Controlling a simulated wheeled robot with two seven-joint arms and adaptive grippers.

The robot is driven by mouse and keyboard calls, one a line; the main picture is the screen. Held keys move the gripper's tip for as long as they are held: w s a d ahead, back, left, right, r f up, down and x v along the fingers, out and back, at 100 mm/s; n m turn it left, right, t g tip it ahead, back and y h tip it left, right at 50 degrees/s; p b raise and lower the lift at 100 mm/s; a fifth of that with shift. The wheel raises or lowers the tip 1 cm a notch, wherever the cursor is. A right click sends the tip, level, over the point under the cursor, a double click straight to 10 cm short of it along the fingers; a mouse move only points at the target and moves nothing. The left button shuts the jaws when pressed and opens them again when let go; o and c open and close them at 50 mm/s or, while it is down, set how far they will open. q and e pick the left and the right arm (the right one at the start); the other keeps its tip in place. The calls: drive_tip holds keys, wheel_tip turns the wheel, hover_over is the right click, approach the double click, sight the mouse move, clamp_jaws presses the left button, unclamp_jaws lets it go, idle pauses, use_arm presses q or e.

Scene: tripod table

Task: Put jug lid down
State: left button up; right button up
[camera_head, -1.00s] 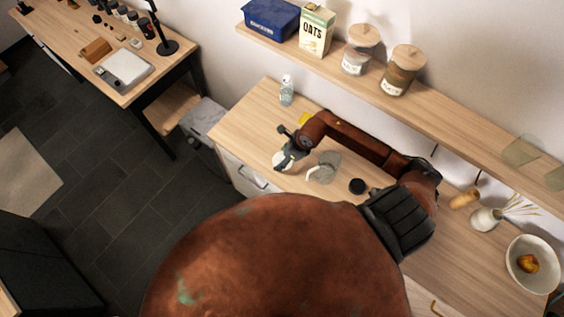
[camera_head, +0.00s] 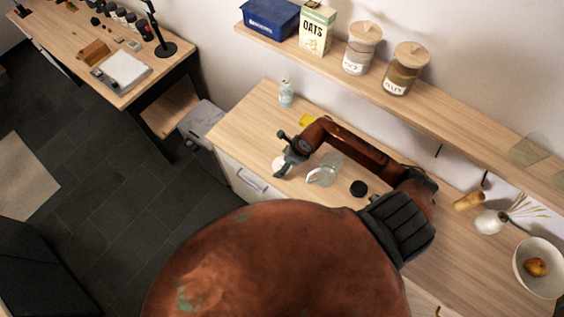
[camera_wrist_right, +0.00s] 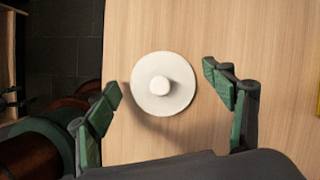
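The white round jug lid (camera_wrist_right: 163,98), with a raised white knob, appears to lie on the wooden counter (camera_wrist_right: 190,25), knob toward the wrist camera. The lid also shows in the head view (camera_head: 280,166), partly behind my gripper. My right gripper (camera_wrist_right: 161,79) is open, with green-padded fingers on either side of the lid and a visible gap on both sides. In the head view my right gripper (camera_head: 282,153) is over the counter's left part. The clear glass jug (camera_head: 325,173) stands just right of it. My left gripper is not in view.
A small bottle (camera_head: 286,94) and a yellow item (camera_head: 307,120) are behind my gripper. A black round object (camera_head: 358,188) lies right of the jug. A shelf (camera_head: 450,118) with jars runs above the counter. The counter's left edge is near the lid.

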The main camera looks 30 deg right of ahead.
sight(277, 164)
drive_tip(key=p+v, duration=0.8)
drive_tip(key=v, duration=0.4)
drive_tip(key=shift+w, duration=0.1)
drive_tip(key=b+x, duration=0.8)
drive_tip(key=x, duration=0.4)
drive_tip(key=shift+f, duration=0.25)
wheel_tip(277, 164, up, 2)
drive_tip(key=shift+r+p, duration=0.1)
drive_tip(key=shift+p, duration=0.5)
drive_tip(key=shift+r+p, duration=0.35)
drive_tip(key=shift+r, duration=0.3)
drive_tip(key=shift+f, duration=0.1)
